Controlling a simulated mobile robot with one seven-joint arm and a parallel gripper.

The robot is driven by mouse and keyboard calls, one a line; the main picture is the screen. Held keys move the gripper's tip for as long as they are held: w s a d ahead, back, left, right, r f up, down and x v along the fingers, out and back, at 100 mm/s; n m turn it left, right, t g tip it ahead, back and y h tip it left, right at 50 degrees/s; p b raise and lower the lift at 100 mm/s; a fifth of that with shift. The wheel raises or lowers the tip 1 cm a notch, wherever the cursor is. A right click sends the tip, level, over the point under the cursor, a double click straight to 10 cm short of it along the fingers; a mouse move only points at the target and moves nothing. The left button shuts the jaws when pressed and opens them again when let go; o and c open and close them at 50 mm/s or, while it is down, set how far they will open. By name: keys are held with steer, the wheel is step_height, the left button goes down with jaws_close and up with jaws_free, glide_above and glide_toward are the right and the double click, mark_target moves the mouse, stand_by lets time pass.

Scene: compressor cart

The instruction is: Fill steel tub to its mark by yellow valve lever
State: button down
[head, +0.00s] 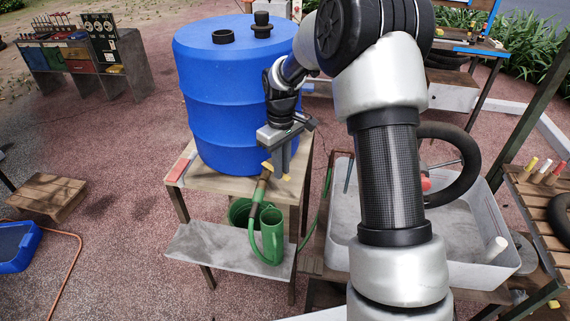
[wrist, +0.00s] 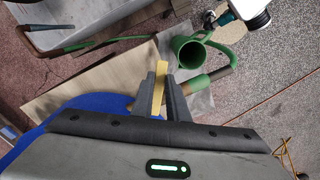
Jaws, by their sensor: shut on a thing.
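The blue barrel (head: 225,95) stands on a wooden stand, and a valve with a yellow lever (head: 267,168) sits low at its front. My gripper (head: 283,168) is at the valve, pointing down. In the wrist view the yellow lever (wrist: 158,90) is between my fingers (wrist: 160,92), which are shut on it. A brown and green pipe (head: 258,190) slopes down from the valve area. A green can (head: 271,232) is below, and its open mouth also shows in the wrist view (wrist: 188,52). A light grey tub (head: 345,235) is at right, partly behind my arm. I cannot make out a mark or water level.
A grey lower shelf (head: 215,250) lies under the stand. A black tire (head: 462,165) leans at the grey tub. A wooden crate (head: 48,197) and a blue bin (head: 15,250) with an orange hose are at left. Open ground lies between them and the stand.

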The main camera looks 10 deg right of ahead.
steer(key=a+m, duration=0.1)
steer(key=m, duration=0.1)
steer(key=s+a+m, duration=0.1)
steer(key=a+m, duration=0.1)
steer(key=m, duration=0.1)
steer(key=shift+r+m, duration=0.1)
steer(key=shift+m, duration=0.2)
steer(key=shift+w+a+m, duration=0.1)
steer(key=shift+a+m, duration=0.45)
steer(key=shift+m, duration=0.5)
steer(key=shift+w+a+m, duration=0.1)
steer(key=shift+a+m, duration=0.45)
steer(key=shift+m, duration=0.45)
steer(key=shift+a+m, duration=0.55)
steer(key=shift+m, duration=0.5)
steer(key=c, duration=1.7)
jaws_free()
step_height(320, 180, up, 17)
steer(key=shift+r+p, duration=0.2)
steer(key=shift+p, duration=0.5)
